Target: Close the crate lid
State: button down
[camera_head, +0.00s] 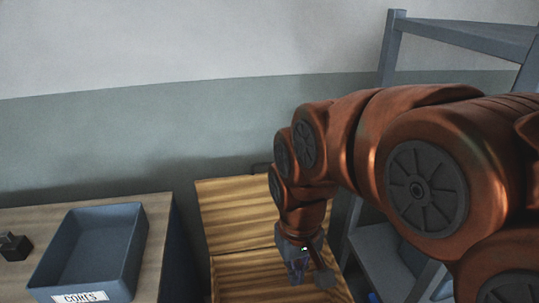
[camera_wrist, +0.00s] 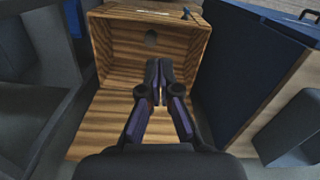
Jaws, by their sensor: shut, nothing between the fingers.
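The wooden crate shows in the head view as two striped wood panels. The upper panel (camera_head: 235,212), perhaps the raised lid, stands at an angle to the lower part (camera_head: 238,275) along an edge between them. In the wrist view the crate (camera_wrist: 112,45) shows an open hollow with a dark oval spot on its wall, and a flat wood panel (camera_wrist: 100,125) below it. My gripper (camera_head: 297,278) is over the crate's lower part. In the wrist view the gripper (camera_wrist: 158,72) is shut and empty, its tips in front of the hollow. I cannot tell whether it touches wood.
A table (camera_head: 150,240) on the left holds a blue tray (camera_head: 133,243) labelled CORES and a small black object (camera_head: 15,246). A grey-blue shelf frame (camera_head: 391,50) stands on the right, close to my arm. A wall is behind. A narrow gap separates table and crate.

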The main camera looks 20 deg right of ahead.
jog(key=w+d+r+m+t+b, duration=0.1)
jog(key=w+d+r+t, duration=0.2)
jog(key=w, duration=1)
jog(key=w+d+r+t+h, duration=0.1)
jog(key=w+d+r, duration=0.3)
jog(key=w, duration=0.9)
jog(key=w+d+r+m+t+b, duration=0.15)
jog(key=w+d, duration=0.35)
jog(key=w, duration=0.8)
notch_tip(320, 180, down, 10)
jog(key=w+p, duration=0.1)
jog(key=p, duration=0.4)
jog(key=shift+r+n, duration=0.2)
jog(key=shift+n, duration=0.15)
jog(key=shift+a+t, duration=0.1)
jog(key=shift+t, duration=0.15)
